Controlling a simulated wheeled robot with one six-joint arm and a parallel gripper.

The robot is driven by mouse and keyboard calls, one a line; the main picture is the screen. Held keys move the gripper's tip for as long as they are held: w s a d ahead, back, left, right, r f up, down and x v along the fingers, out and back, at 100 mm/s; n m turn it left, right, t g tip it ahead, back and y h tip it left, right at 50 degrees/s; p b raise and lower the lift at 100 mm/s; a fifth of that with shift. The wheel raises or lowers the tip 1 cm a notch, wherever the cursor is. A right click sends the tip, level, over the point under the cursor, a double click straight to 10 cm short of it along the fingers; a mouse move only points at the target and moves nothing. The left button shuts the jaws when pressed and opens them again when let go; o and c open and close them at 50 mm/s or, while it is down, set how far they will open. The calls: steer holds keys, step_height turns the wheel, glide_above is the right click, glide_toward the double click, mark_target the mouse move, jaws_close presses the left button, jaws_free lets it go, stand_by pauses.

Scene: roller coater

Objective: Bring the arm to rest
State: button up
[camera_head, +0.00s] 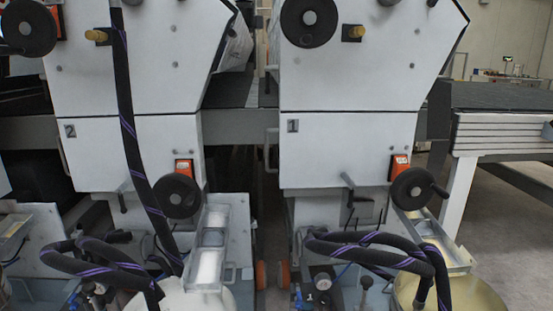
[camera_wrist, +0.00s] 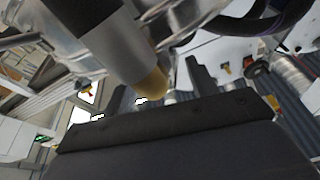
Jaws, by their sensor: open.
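My gripper (camera_wrist: 157,88) shows in the wrist view. Its wide dark body fills the bottom of the picture, and two dark fingers stand apart beyond it, so it is open. I see nothing held between them. A grey cylinder with a yellowish tip (camera_wrist: 148,82) hangs down in front of the fingers, and I cannot tell whether it touches them. Neither my arm nor my gripper shows in the camera_head view.
White machine housings marked 2 (camera_head: 130,155) and 1 (camera_head: 340,150) stand side by side with a narrow gap between. Black handwheels (camera_head: 178,196) and looping dark hoses (camera_head: 100,262) stick out in front. A grey slatted table (camera_head: 500,130) stands at the right.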

steer(key=shift+s+f, duration=0.15)
steer(key=shift+f, duration=0.3)
steer(key=p+v, duration=0.2)
steer(key=v, duration=0.8)
steer(key=b+x, duration=0.2)
steer(key=x, duration=0.8)
steer(key=shift+r+b, duration=0.1)
steer(key=shift+b, duration=0.2)
step_height(320, 180, up, 11)
steer(key=p, duration=1.1)
steer(key=w+a+r+p, duration=0.5)
steer(key=a+p, duration=0.2)
steer(key=a, duration=0.2)
steer(key=w+a+r+g+p, duration=0.1)
steer(key=w+a+r+p, duration=0.4)
steer(key=a, duration=0.5)
steer(key=shift+w+a+n+g+p, duration=0.2)
steer(key=shift+n+g+p, duration=0.15)
steer(key=shift+p, duration=0.5)
steer(key=shift+r, duration=0.1)
steer(key=shift+r, duration=0.1)
